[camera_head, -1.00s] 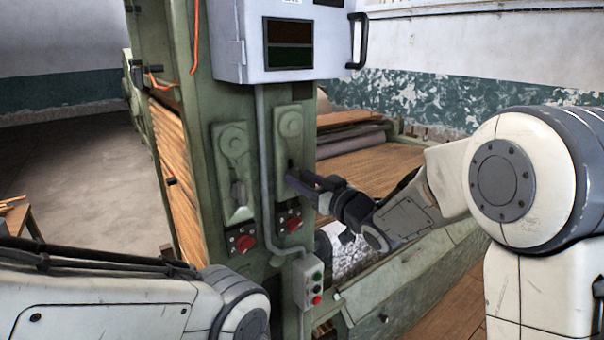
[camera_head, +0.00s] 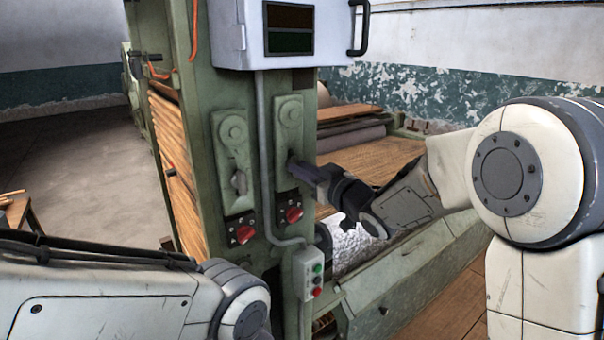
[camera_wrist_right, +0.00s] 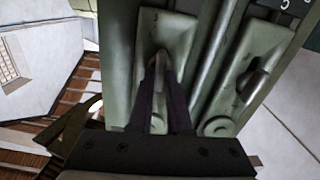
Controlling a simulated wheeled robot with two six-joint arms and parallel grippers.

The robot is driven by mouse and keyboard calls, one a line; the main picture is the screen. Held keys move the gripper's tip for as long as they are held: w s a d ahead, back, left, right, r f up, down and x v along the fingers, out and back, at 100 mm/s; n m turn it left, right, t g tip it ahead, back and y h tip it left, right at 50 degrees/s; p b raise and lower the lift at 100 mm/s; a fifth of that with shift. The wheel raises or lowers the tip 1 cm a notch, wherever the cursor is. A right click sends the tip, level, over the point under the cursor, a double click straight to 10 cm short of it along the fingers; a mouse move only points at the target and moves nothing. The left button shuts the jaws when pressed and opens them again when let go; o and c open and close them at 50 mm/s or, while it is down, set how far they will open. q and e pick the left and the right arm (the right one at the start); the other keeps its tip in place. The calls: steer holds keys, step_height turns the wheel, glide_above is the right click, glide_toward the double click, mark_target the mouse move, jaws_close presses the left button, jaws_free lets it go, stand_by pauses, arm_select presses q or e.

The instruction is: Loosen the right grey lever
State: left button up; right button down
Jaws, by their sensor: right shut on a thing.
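The right grey lever (camera_wrist_right: 161,64) sits on the right green plate (camera_head: 289,108) of the machine's post. My right gripper (camera_head: 297,165) reaches it from the right in the head view and hides most of it. In the wrist view, which shows the panel turned over, the two dark fingers of my right gripper (camera_wrist_right: 163,75) are shut on this lever from both sides. The left grey lever (camera_head: 239,181) is on the neighbouring plate, untouched; it also shows in the wrist view (camera_wrist_right: 252,82). My left gripper is out of view; only its arm shows at lower left.
Red knobs (camera_head: 294,214) and (camera_head: 244,234) sit below the plates. A grey conduit (camera_head: 264,150) runs between the plates to a button box (camera_head: 308,273). A white cabinet (camera_head: 289,35) is above. The machine's roller bed (camera_head: 375,165) lies right, behind my right arm.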

steer(key=shift+s+a+f+n+b, duration=0.1)
steer(key=shift+n+b, duration=2.75)
steer(key=shift+b, duration=0.2)
steer(key=shift+a+f+n+b, duration=0.1)
steer(key=shift+n+b, duration=2.75)
steer(key=shift+b, duration=0.15)
steer(key=c, duration=0.9)
jaws_free()
steer(key=shift+o, duration=0.2)
steer(key=shift+s+d, duration=0.1)
steer(key=b+v, duration=0.1)
steer(key=v, duration=0.9)
steer(key=shift+s, duration=0.15)
steer(key=shift+d, duration=0.1)
